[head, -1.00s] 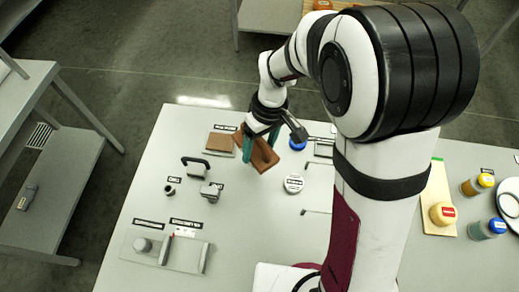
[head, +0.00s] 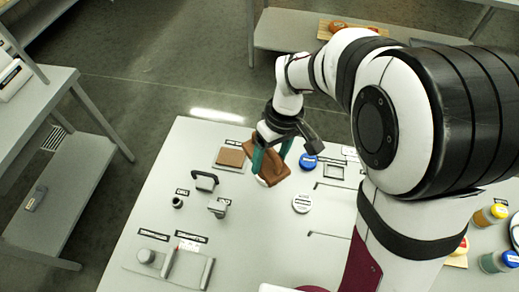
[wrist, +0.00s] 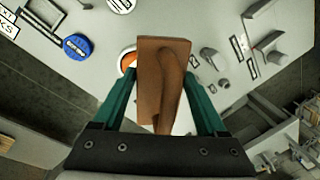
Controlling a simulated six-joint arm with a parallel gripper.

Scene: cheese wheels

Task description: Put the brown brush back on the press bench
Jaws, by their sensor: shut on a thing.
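The brown brush (wrist: 151,75) is held between the teal fingers of my gripper (wrist: 162,105); it spans most of the gap in the wrist view. In the head view the brush (head: 279,177) is over the grey table (head: 255,240), tilted, between a brown square pad and a white round lid. My gripper (head: 270,162) is shut on it. The brush appears raised above the table top; the exact gap cannot be told. An orange and white round thing (wrist: 127,62) is partly hidden behind the brush in the wrist view. No readable label identifies the press bench.
The table holds the brown pad (head: 231,157), a blue lid (head: 309,162), the white lid (head: 301,204), a black handle (head: 205,180) and a grey tray (head: 190,272). Jars (head: 490,215) stand at right. Other benches are at left (head: 40,110) and back (head: 290,35).

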